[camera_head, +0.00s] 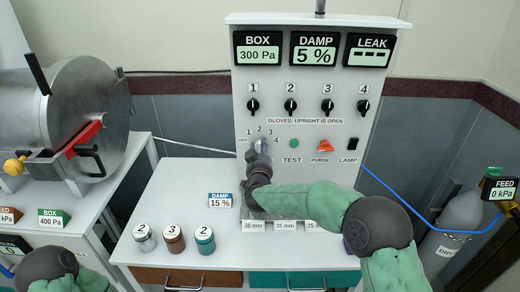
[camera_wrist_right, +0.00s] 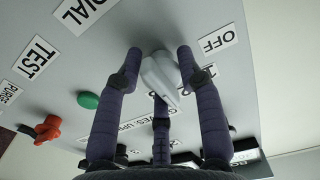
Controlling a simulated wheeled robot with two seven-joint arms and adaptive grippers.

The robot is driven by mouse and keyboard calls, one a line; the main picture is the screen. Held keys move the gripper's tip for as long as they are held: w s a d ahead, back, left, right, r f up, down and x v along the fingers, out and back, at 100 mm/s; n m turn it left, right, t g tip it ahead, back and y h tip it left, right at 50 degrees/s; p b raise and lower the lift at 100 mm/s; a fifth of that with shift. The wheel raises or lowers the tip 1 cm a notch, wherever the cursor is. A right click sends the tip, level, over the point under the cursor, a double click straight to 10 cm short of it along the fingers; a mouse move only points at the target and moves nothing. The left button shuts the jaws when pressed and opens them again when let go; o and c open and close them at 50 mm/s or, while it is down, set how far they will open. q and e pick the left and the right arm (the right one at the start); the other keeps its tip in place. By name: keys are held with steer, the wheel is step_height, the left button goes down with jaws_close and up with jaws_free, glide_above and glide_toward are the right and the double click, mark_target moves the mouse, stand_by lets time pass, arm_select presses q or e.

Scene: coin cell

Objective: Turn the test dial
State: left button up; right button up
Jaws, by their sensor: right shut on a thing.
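The test dial's grey knob (camera_wrist_right: 158,74) is between the fingers of my right gripper (camera_head: 259,150) in the right wrist view. The gripper is shut on it, with a finger on each side. In the wrist view the knob's tapered end points down and right, and an OFF label (camera_wrist_right: 218,40) is to its right. In the head view the gripper covers most of the dial, below the marks 1 to 4 and beside OFF, so its exact setting is hard to read. My left arm shows at the lower left, but its gripper is out of frame.
The panel (camera_head: 357,185) also bears a green TEST button (camera_head: 294,143), an orange PURGE knob (camera_head: 324,146), a LAMP switch (camera_head: 350,143) and several black glove switches. Jars (camera_head: 175,239) stand on the white bench (camera_head: 180,185). A metal chamber (camera_head: 85,105) is at left.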

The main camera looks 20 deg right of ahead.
steer(key=o, duration=1.1)
steer(key=shift+a+f, duration=0.15)
steer(key=shift+f, duration=0.4)
steer(key=shift+r, duration=0.2)
steer(key=shift+r, duration=0.1)
steer(key=v, duration=1.2)
